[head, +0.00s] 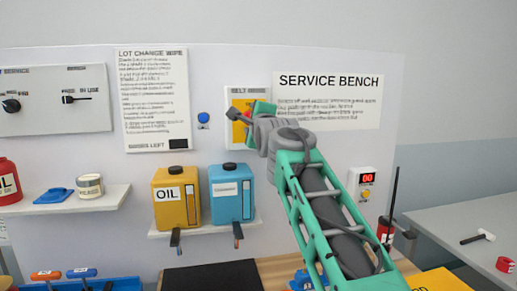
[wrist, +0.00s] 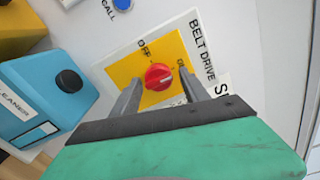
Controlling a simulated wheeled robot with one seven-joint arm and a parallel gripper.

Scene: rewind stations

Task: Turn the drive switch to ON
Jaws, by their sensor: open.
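The drive switch is a round red knob (wrist: 158,76) on a yellow plate (wrist: 125,72) lettered OFF and ON, labelled BELT DRIVE, in the wrist view. A small pale mark shows on the knob, but I cannot tell clearly which word it points to. My gripper (wrist: 161,77) is open, with one finger on each side of the knob. I cannot tell whether either finger touches it. In the head view, the yellow plate (head: 236,103) is partly covered by my gripper (head: 238,116), and the knob is hidden.
A blue call button (head: 203,118) is left of the plate. Below it, a yellow oil container (head: 177,205) and a blue cleaner container (head: 231,203) stand on a shelf. A grey table (head: 450,225) stands at far right.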

